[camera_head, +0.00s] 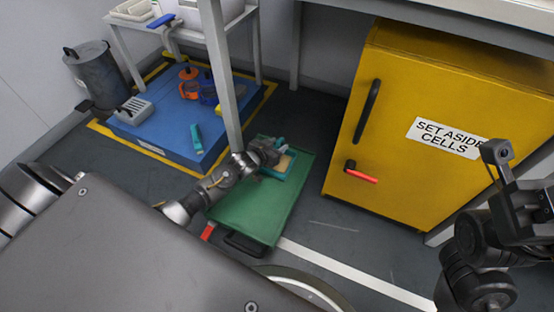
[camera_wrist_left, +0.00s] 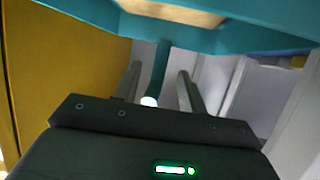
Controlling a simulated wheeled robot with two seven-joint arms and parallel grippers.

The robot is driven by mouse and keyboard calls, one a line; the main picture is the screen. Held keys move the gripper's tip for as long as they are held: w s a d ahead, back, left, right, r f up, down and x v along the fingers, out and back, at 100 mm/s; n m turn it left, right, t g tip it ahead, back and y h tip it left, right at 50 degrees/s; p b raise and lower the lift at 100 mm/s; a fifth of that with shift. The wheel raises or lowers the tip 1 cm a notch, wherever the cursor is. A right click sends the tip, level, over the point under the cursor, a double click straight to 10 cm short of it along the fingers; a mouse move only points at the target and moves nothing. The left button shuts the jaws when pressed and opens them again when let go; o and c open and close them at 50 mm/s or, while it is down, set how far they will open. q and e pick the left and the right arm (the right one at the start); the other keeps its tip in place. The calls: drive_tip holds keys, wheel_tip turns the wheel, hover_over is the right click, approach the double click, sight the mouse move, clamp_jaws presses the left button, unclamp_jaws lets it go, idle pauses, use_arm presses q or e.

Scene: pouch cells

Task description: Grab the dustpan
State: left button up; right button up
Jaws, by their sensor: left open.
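The dustpan (camera_head: 289,166) is teal with a tan inside and lies on a green mat or board (camera_head: 262,206) on the floor. In the left wrist view, its teal body (camera_wrist_left: 240,40) fills the top, and its handle (camera_wrist_left: 160,72) reaches down between my fingers. My left gripper (camera_head: 273,149) is at the dustpan's left side and partly hides it. The left wrist view shows this gripper (camera_wrist_left: 160,90) open, one finger on each side of the handle. I cannot tell whether a finger touches it. My right arm's dark end (camera_head: 508,180) is at the right edge; its jaws cannot be made out.
A yellow cabinet (camera_head: 400,125) labelled "SET ASIDE CELLS" stands close to the right. A pale table leg (camera_head: 224,85) rises beside my left arm. A blue platform (camera_head: 165,130) with several small items is at the left. A grey bin (camera_head: 95,75) stands behind it.

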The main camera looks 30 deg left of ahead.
use_arm(q)
drive_tip(key=b+x, duration=0.1)
drive_tip(key=x, duration=0.2)
drive_tip(key=shift+w+f+b, duration=0.15)
drive_tip(key=shift+w+b, duration=0.05)
drive_tip(key=shift+b, duration=0.15)
clamp_jaws()
drive_tip(key=shift+r, duration=0.2)
